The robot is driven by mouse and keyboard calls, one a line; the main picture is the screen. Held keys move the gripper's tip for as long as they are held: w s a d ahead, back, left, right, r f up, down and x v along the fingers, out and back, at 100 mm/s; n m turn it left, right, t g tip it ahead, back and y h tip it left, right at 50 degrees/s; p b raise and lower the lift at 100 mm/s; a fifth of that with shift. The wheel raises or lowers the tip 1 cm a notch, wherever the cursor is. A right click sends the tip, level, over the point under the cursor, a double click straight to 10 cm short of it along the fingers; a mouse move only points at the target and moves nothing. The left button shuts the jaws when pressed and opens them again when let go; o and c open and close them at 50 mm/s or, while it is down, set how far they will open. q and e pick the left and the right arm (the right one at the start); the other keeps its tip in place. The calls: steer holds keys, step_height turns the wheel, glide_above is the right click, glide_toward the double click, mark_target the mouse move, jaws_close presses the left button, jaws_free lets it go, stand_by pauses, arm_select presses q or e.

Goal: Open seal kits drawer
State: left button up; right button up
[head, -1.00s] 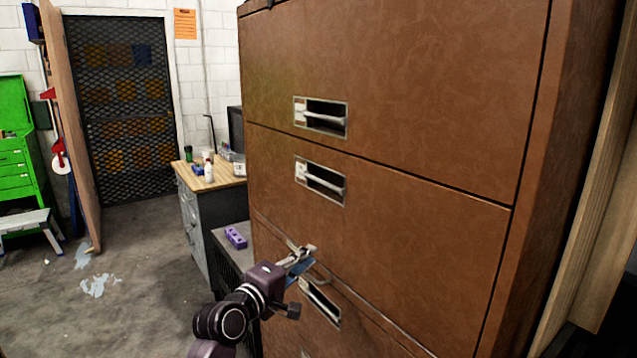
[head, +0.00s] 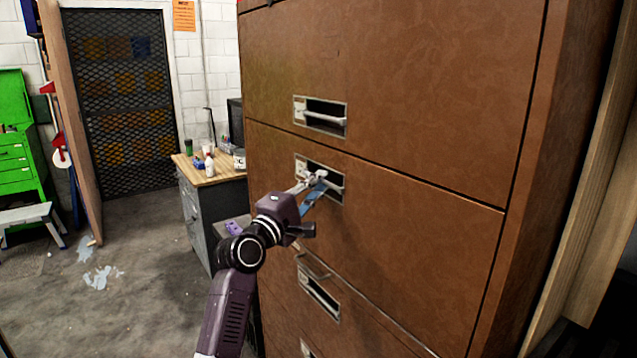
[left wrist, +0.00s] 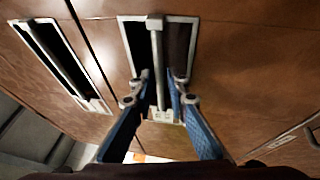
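A brown metal cabinet (head: 420,150) fills the middle and right of the head view, with recessed bar handles in pale frames. I cannot read the drawer labels, so I cannot tell which one is for seal kits. My left gripper (head: 316,182) is at the handle (head: 334,186) of the second drawer from the top in view. In the left wrist view the blue-padded fingers (left wrist: 160,85) are apart, one on each side of that handle bar (left wrist: 156,55); contact is not clear. This drawer front looks shut. My right gripper is out of view.
Another handle (head: 321,116) is above and one (head: 319,295) below. A wood-topped desk (head: 207,172) with small items stands left of the cabinet. A green tool chest (head: 15,150) is at far left.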

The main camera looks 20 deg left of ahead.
arm_select(q)
steer(key=shift+c, duration=0.3)
jaws_close()
steer(key=shift+f, duration=0.1)
